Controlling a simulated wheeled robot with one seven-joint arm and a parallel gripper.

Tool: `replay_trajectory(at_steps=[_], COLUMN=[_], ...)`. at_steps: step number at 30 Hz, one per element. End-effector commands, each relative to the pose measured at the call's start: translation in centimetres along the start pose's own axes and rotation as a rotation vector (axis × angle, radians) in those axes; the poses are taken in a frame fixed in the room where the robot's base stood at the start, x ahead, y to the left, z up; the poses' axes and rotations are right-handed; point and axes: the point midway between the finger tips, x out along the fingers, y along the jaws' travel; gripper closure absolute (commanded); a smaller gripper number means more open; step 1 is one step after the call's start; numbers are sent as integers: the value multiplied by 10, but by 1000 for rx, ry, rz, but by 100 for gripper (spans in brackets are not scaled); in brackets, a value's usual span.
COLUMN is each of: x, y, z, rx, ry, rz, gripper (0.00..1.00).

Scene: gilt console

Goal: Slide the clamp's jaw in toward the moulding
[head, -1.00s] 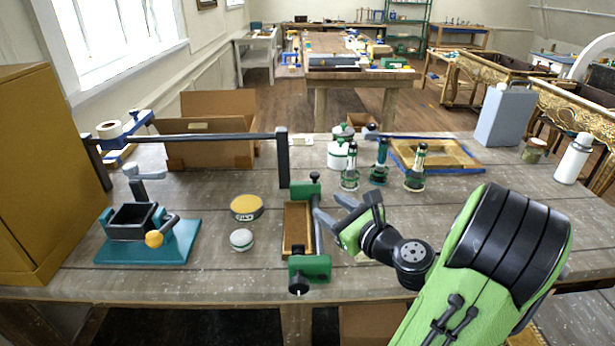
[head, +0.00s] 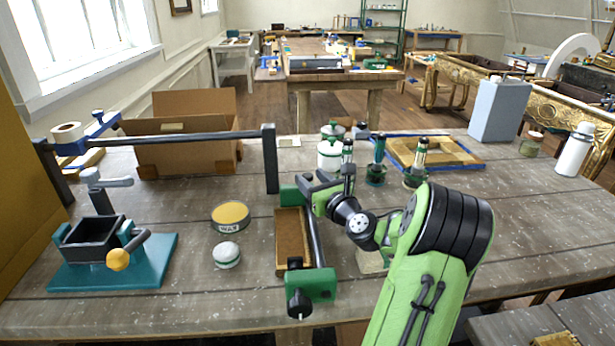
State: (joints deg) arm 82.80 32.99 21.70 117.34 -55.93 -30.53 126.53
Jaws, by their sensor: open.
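The clamp lies on the workbench in the middle of the head view. It has a dark bar, a green near jaw (head: 311,286) with a black screw knob, and a green far jaw (head: 290,195). The brown moulding (head: 290,238) lies between the jaws, left of the bar. It sits close to the near jaw. My gripper (head: 307,188) is open at the far jaw, on its right side. The gripper partly hides that jaw and the far end of the bar. I cannot tell whether the fingers touch the jaw.
A dark rail on posts (head: 270,160) stands left behind the clamp. A wax tin (head: 230,216), a round white-and-green piece (head: 227,255) and a teal-based vise (head: 112,262) are left. Green-based bottles (head: 376,162) and a blue-edged frame (head: 440,151) stand behind my arm.

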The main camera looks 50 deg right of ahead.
Motion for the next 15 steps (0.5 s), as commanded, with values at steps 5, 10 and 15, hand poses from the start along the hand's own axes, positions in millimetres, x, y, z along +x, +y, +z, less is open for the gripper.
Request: replay_trajectory(at_steps=[5, 10, 15], x=[24, 28, 27], y=[0, 0, 0], z=[0, 0, 0], rx=[-1, 0, 0], ry=[0, 0, 1], rz=[1, -1, 0], gripper=[48, 48, 56])
